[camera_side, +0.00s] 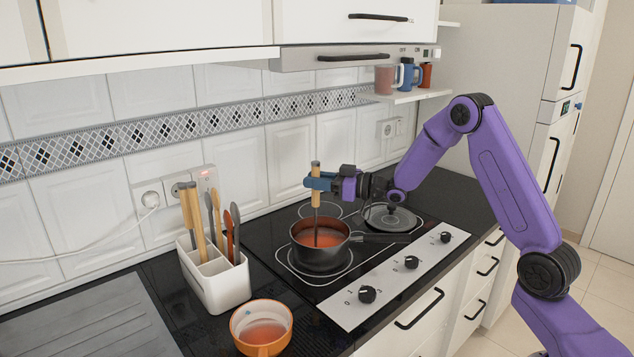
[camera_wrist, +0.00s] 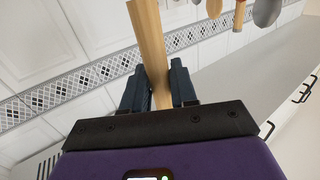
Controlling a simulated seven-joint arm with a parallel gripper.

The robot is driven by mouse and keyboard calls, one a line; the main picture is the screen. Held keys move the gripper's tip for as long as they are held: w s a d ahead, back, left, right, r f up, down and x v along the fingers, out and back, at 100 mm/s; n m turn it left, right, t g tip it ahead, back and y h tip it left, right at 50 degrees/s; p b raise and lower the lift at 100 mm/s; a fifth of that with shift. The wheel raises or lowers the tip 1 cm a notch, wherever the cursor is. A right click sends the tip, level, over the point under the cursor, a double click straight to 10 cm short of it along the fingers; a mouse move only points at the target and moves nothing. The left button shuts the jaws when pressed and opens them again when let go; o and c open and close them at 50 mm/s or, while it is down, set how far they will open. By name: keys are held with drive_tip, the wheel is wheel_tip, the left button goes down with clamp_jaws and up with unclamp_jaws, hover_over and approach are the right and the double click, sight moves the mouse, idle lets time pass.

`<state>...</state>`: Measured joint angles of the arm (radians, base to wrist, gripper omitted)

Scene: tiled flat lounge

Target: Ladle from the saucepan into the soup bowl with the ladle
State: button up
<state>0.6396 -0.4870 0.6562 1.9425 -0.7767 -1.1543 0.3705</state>
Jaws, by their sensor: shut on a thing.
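My gripper (camera_side: 317,184) is shut on the wooden handle of the ladle (camera_side: 316,170), which stands upright. The handle also shows between the two fingers in the wrist view (camera_wrist: 152,50). The ladle's lower end goes down into the dark saucepan (camera_side: 320,262), and its bowl is hidden in the reddish-orange soup there. The saucepan sits on the front burner of the black hob, its handle pointing right. The orange soup bowl (camera_side: 261,342) stands on the counter at the front, left of the hob, with some reddish-orange liquid in it.
A white utensil holder (camera_side: 222,288) with several wooden and dark-handled tools stands between the soup bowl and the wall. Mugs (camera_side: 407,74) stand on a small wall shelf. A drainboard (camera_side: 90,320) is at the left.

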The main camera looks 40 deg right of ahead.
drive_tip(key=shift+r, duration=5.85)
drive_tip(key=shift+a, duration=0.1)
drive_tip(key=shift+s+a+f, duration=0.1)
drive_tip(key=shift+s+a, duration=0.15)
drive_tip(key=shift+a, duration=0.3)
drive_tip(key=shift+s+a+f, duration=0.1)
drive_tip(key=shift+s+a, duration=0.1)
drive_tip(key=shift+a, duration=0.3)
drive_tip(key=shift+d+r, duration=0.1)
drive_tip(key=shift+d, duration=0.05)
drive_tip(key=shift+w+d+r+m, duration=0.1)
drive_tip(key=shift+w+d+m, duration=0.15)
drive_tip(key=shift+d+m, duration=0.25)
drive_tip(key=shift+w+d+r+m, duration=0.1)
drive_tip(key=shift+w+d+m, duration=0.2)
drive_tip(key=shift+d, duration=0.4)
drive_tip(key=shift+s+a+f+n, duration=0.15)
drive_tip(key=shift+s+a+n, duration=0.2)
drive_tip(key=shift+a, duration=0.35)
drive_tip(key=shift+s+a+f+n, duration=0.1)
drive_tip(key=shift+s+a+n, duration=0.1)
drive_tip(key=shift+a+n, duration=0.35)
